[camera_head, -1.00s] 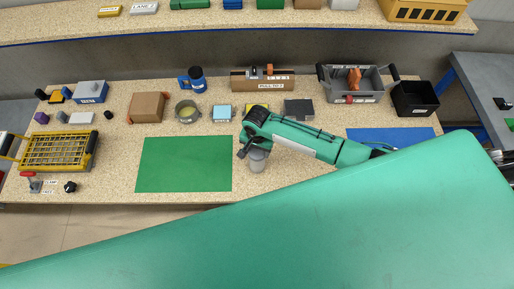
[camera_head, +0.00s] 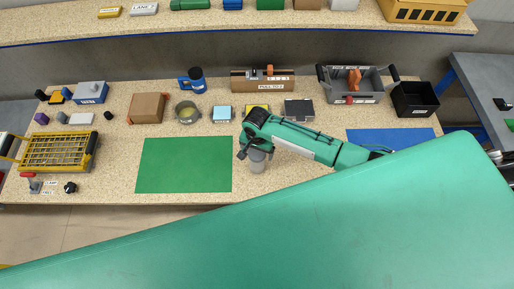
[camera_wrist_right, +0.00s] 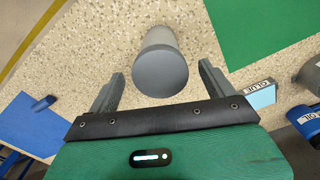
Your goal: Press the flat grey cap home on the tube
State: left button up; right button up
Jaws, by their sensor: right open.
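The grey tube (camera_head: 257,165) stands upright on the table, right of the green mat, in the head view. Its flat grey cap (camera_wrist_right: 160,72) faces the camera in the right wrist view as a round disc on the tube's top. Whether the cap is fully seated I cannot tell. My right gripper (camera_wrist_right: 160,88) is open, with one finger on each side of the cap and a gap to both. In the head view my right gripper (camera_head: 250,152) is just above the tube and partly hides its top. My left gripper is not in view.
The green mat (camera_head: 185,165) lies left of the tube and a blue mat (camera_head: 400,136) lies to the right. A row of things stands behind, with a pot (camera_head: 187,112), a light blue box (camera_head: 222,114) and a dark grey box (camera_head: 299,110). My large green arm link covers the front right.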

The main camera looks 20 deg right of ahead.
aim_at(257, 152)
notch_tip(257, 152, up, 14)
jog(key=b, duration=0.3)
jog(key=shift+f, duration=0.2)
dwell(0.5)
